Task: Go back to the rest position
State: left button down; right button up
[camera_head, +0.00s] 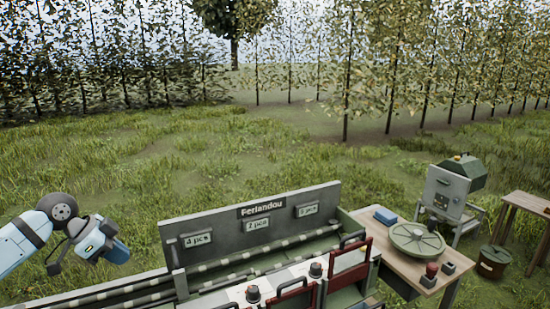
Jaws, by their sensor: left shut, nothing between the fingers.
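My left arm comes in from the left in light blue and black. Its gripper (53,266) is a small dark shape that hangs below the wrist, over the grass and left of the sorting machine. It is shut and holds nothing. My right gripper is not in view.
A grey-green sorting machine (222,222) with labelled panels and rollers fills the lower middle. A green machine (446,190) and a bucket (492,262) stand right. Open grass lies behind.

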pick_arm(q)
jog(key=s+d+f+n+y, duration=0.2)
jog(key=s+d+f+n, duration=0.1)
jog(key=s+d+f, duration=1.3)
jog(key=s+a+f+n+y, duration=0.1)
jog(key=s+a+n+y, duration=0.2)
jog(key=s, duration=0.7)
jog(key=s+a+f+n+y, duration=0.15)
jog(key=s+a+n, duration=0.3)
jog(key=s, duration=0.55)
jog(key=w+d+f+t+h+p, duration=0.3)
jog(key=w+d+f+t+p, duration=0.2)
jog(key=w+d+f+t, duration=0.1)
notch_tip(320, 180, down, 2)
jog(key=shift+d+f+m+t+p, duration=0.2)
jog(key=shift+d+m+t+p, duration=0.25)
jog(key=shift+d+t, duration=0.4)
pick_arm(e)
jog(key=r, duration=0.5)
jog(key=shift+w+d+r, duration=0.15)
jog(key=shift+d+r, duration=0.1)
pick_arm(q)
jog(key=shift+a+h, duration=0.15)
jog(key=shift+h, duration=0.1)
